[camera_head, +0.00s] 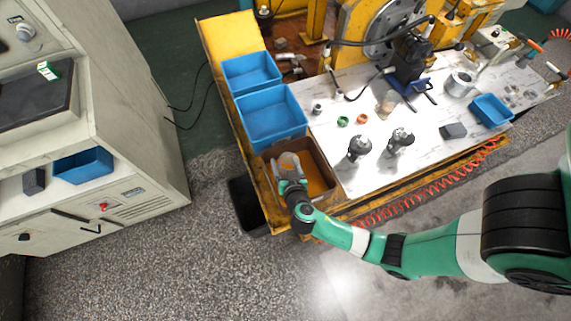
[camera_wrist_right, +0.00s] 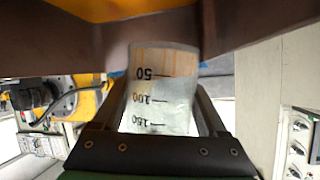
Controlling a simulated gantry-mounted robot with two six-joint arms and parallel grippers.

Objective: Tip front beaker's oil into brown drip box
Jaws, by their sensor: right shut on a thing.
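The brown drip box (camera_head: 328,160) stands at the table's front left corner, with an amber-orange inside. My right gripper (camera_head: 288,178) is over its left part, shut on a clear beaker (camera_head: 288,161). In the right wrist view the beaker (camera_wrist_right: 160,90) lies between the fingers (camera_wrist_right: 165,115), with 50, 100 and 150 marks. Its far end shows faint amber streaks and reaches the brown box wall (camera_wrist_right: 90,40) in the picture. The beaker looks tipped, but I cannot tell how much oil is inside. A second beaker (camera_head: 387,104) stands farther back on the table. My left gripper is out of view.
Two blue bins (camera_head: 270,118) stand behind the drip box. Two dark metal parts (camera_head: 358,148), (camera_head: 400,140) stand to its right, with small green (camera_head: 343,121) and orange (camera_head: 362,119) rings behind. A red coiled hose (camera_head: 400,205) runs along the front edge.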

